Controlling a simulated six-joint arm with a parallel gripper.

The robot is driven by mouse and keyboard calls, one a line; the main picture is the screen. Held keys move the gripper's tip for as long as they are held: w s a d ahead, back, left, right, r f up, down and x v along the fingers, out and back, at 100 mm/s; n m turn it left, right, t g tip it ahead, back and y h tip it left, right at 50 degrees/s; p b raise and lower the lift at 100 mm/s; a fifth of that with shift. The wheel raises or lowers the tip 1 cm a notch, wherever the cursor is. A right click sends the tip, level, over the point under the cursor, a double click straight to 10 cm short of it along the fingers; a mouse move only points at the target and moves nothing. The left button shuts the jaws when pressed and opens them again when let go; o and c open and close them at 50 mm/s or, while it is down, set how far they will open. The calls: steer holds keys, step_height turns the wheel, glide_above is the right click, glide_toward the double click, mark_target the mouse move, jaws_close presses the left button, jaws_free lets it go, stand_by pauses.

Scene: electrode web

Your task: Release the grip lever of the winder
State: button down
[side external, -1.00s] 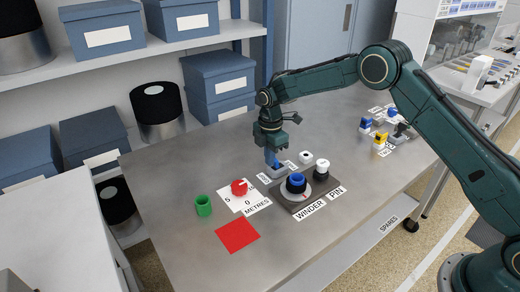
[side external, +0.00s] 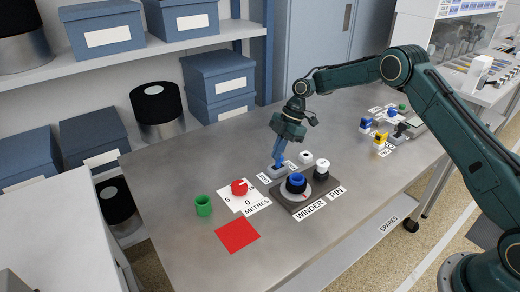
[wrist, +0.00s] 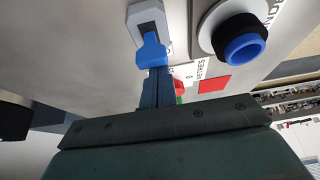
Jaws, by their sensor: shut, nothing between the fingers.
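Spares (side external: 381,138) stand at the right. The front table is clear.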

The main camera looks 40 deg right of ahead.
steer(key=shift+d, duration=0.7)
steer(key=shift+r, duration=0.15)
steer(key=shift+r, duration=0.6)
steer(key=shift+a+r, duration=0.1)
steer(key=shift+a, duration=0.1)
steer(key=shift+a+r, duration=0.2)
steer(key=shift+a, duration=0.3)
steer(key=v, duration=0.9)
steer(key=shift+d, duration=0.35)
